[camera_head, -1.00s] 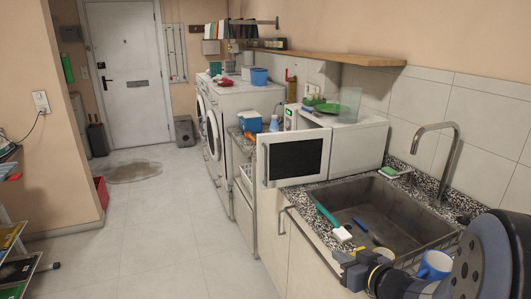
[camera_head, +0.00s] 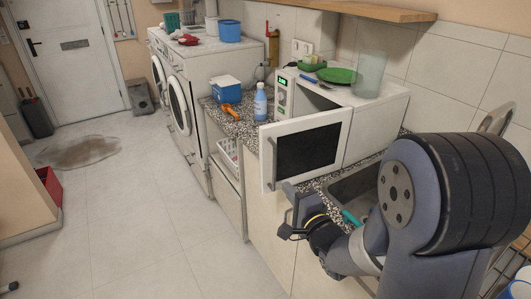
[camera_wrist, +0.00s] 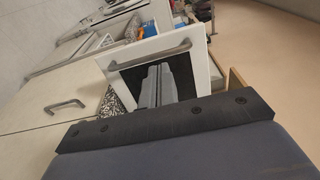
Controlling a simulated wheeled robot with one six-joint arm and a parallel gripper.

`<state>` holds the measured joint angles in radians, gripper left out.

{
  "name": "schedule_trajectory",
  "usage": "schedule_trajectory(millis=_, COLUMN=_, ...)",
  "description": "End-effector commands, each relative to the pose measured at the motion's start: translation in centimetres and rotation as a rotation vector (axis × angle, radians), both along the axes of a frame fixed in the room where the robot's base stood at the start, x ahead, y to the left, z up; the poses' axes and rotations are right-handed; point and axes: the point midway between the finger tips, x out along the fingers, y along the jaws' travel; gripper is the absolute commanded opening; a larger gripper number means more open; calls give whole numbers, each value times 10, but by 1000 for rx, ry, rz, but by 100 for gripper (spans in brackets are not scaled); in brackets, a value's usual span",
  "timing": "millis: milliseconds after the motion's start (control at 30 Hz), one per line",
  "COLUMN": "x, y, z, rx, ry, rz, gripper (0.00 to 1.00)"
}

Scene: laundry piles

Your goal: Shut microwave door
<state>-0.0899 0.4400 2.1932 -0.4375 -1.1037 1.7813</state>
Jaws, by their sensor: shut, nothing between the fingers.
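The white microwave (camera_head: 380,112) stands on the speckled counter, with a green display lit at its left. Its door (camera_head: 338,118) is swung wide open, with a dark window and a grey bar handle (camera_head: 271,163) near its free edge. The door also shows in the wrist view (camera_wrist: 195,62), with its handle (camera_wrist: 152,53) across the top. My gripper (camera_head: 290,190) is shut and empty, close to the door's lower edge. In the wrist view its fingers (camera_wrist: 158,72) lie in front of the dark window. I cannot tell whether they touch it.
Green dishes (camera_head: 337,75) and a clear glass container (camera_head: 370,75) rest on the microwave. A blue-white bottle (camera_head: 260,103) and a blue box (camera_head: 226,94) stand on the counter left of it. The sink is partly hidden by my arm.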

Motion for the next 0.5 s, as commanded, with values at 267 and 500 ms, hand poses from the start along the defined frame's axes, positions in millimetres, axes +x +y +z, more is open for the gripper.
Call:
schedule_trajectory(millis=267, x=35, y=19, z=2, rx=0, ry=1, rz=2, gripper=0)
schedule_trajectory(millis=500, x=77, y=40, z=3, rx=-2, ry=0, rz=2, gripper=0)
